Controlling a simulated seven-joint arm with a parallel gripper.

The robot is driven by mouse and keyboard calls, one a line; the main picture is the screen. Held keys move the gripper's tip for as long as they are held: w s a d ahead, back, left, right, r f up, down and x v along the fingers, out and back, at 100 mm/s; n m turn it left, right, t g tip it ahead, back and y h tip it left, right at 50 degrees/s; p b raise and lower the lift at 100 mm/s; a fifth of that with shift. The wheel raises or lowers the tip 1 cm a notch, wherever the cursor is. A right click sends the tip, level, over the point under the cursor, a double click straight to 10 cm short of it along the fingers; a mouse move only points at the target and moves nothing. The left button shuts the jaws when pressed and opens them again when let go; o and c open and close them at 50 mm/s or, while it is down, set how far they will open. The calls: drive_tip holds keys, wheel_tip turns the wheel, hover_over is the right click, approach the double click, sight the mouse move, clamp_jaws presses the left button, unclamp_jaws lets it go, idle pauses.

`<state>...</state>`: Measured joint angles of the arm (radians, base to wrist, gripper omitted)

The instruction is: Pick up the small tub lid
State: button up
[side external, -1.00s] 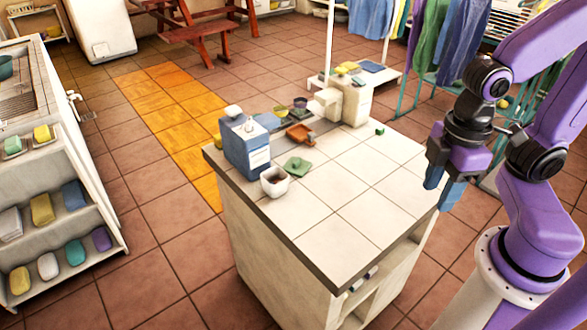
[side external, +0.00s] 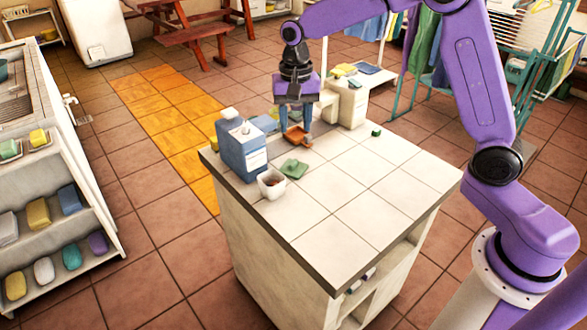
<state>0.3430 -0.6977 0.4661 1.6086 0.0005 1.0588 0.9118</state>
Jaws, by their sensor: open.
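A flat green piece with a small raised knob, which looks like the small tub lid (side external: 294,168), lies on the tiled counter. A small white tub (side external: 271,186) with something reddish-brown inside stands open just to its lower left. My gripper (side external: 295,131) is open with blue fingers pointing down, behind the lid in the picture. It is over or beside an orange-brown dish (side external: 297,141) and partly hides it. I cannot tell how high the fingertips are.
A blue box-like container (side external: 241,150) stands left of the lid. A cream dispenser-like object (side external: 350,103) stands at the back right. A small green cube (side external: 376,131) lies near the right back edge. The front and right of the counter (side external: 355,200) are clear.

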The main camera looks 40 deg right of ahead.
drive_tip(key=w+d+f+m, duration=0.4)
drive_tip(key=w+d+m, duration=0.35)
drive_tip(key=w, duration=0.25)
hover_over(293, 162)
drive_tip(key=shift+n, duration=0.25)
drive_tip(key=f, duration=1.1)
drive_tip(key=shift+s+f, duration=0.3)
drive_tip(key=shift+f, duration=0.05)
drive_tip(key=shift+w+f, duration=0.15)
drive_tip(key=shift+f, duration=1.35)
drive_tip(key=shift+w+f, duration=0.1)
drive_tip(key=shift+f, duration=1.4)
drive_tip(key=shift+c, duration=0.3)
clamp_jaws()
